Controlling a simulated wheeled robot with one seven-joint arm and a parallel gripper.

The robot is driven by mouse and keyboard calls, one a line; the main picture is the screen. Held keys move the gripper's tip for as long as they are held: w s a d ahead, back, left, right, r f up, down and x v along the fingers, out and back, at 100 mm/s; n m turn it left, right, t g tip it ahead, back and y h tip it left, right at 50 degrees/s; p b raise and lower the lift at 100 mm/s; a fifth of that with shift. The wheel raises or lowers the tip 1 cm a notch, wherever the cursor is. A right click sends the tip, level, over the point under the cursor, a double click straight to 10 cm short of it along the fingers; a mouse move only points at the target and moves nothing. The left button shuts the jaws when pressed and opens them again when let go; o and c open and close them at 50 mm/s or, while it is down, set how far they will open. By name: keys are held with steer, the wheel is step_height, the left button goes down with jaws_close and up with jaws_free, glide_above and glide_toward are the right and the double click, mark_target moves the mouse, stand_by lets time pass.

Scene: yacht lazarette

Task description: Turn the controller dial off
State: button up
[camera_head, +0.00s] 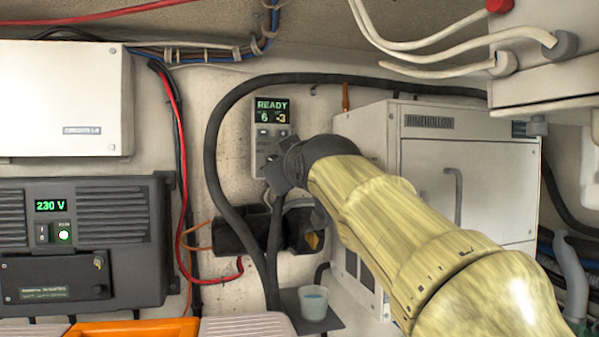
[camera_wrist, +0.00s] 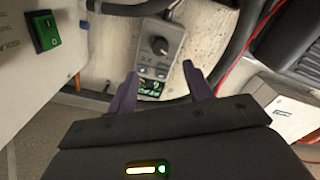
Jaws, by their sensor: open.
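The controller (camera_head: 268,118) is a grey wall panel with a lit display reading "READY", "6" and "-3". Its lower part is hidden behind my dark wrist in the head view. In the wrist view the controller (camera_wrist: 152,68) appears upside down, with the display (camera_wrist: 150,89) at the bottom. The dial lies beyond the fingertips, and I see no contact.
A thick black hose (camera_head: 213,140) arches around the controller. A white cabinet (camera_head: 455,170) stands right, an inverter (camera_head: 85,240) left. A cup (camera_head: 313,303) stands on a dark shelf below. A green switch (camera_wrist: 42,33) shows in the wrist view.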

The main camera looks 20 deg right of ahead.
steer(key=s+b, duration=0.1)
steer(key=s, duration=0.7)
steer(key=shift+s, duration=0.1)
steer(key=shift+d, duration=0.1)
